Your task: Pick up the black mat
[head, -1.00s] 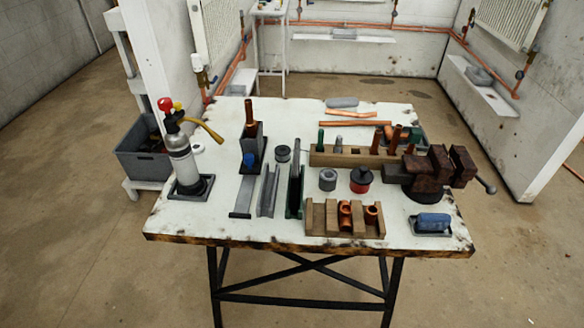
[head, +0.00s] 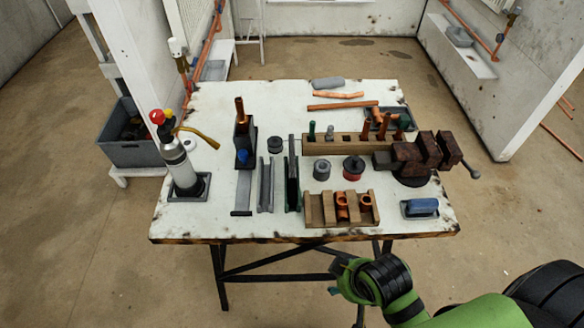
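No flat black mat can be made out for certain on the white worktable (head: 225,215). A dark grey, rounded bundle (head: 327,84) lies at the table's back edge; I cannot tell whether it is a rolled mat. A dark square base (head: 203,187) lies under the gas torch at the left. My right arm comes in from the lower right, green with black bands. Its end, where my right gripper (head: 346,268) is, hangs in front of the table's near edge, apart from the things on top; its fingers cannot be made out. My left gripper is out of view.
The gas torch (head: 178,160) stands at the table's left. A wooden rack (head: 340,143), a notched wooden block (head: 318,210), a rusty vise (head: 415,155) and a blue-handled tool (head: 420,207) crowd the right. Copper pipes (head: 342,106) lie behind.

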